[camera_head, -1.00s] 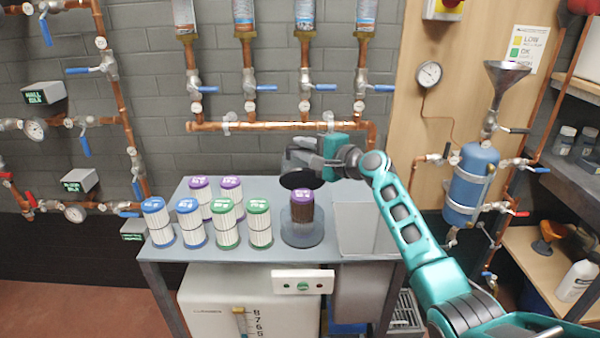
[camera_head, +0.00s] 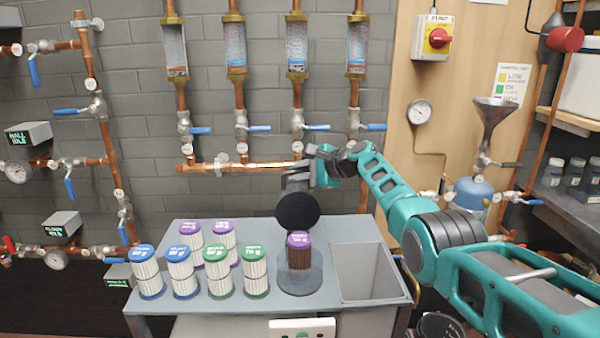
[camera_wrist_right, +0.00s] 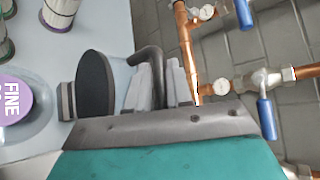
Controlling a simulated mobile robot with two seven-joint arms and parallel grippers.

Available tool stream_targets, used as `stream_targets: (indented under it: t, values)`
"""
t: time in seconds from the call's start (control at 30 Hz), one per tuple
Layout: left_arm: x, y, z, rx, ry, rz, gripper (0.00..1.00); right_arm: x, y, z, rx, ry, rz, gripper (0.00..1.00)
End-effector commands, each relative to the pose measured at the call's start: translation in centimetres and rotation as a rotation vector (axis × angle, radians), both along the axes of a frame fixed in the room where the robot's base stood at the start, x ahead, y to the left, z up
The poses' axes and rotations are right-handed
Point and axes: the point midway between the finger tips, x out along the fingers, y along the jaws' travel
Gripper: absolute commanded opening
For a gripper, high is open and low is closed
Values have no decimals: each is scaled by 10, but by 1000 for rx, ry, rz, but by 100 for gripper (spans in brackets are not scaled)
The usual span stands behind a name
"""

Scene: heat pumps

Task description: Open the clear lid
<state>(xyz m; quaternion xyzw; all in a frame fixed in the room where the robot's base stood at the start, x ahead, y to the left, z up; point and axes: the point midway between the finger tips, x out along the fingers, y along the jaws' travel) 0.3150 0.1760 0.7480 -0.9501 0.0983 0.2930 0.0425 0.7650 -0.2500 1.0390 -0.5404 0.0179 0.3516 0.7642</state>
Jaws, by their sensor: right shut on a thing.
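A round dark disc (camera_head: 297,211) stands tilted up behind a clear cylindrical housing (camera_head: 300,277); it looks like the housing's lid, though it shows black rather than clear. In the right wrist view the disc (camera_wrist_right: 95,86) is seen nearly edge-on beside a small grey block, with a dark bent handle (camera_wrist_right: 152,58) by the fingers. My right gripper (camera_head: 299,180) is shut on the lid's handle above the disc; the exact contact is partly hidden. A brown filter with a purple cap (camera_head: 299,241) stands in the open-topped housing. My left gripper is out of view.
Several white filters with blue, green and purple caps (camera_head: 222,255) stand on the grey table (camera_head: 345,228), left of the housing. An open grey bin (camera_head: 365,272) is at its right. Copper pipes with blue-handled valves (camera_head: 260,166) run along the wall close behind my gripper.

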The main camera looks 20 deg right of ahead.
Motion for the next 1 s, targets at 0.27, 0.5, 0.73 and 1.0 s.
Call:
stream_targets:
  t: [0.27,0.5,0.73,1.0]
  values:
    - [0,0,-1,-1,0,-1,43,-2,9,-10,2,14,15,0]
    - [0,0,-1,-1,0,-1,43,-2,9,-11,2,17,16,0]
    - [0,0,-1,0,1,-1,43,-2,9,-11,2,18,16,34]
    - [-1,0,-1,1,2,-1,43,-2,7,-9,2,14,12,40]
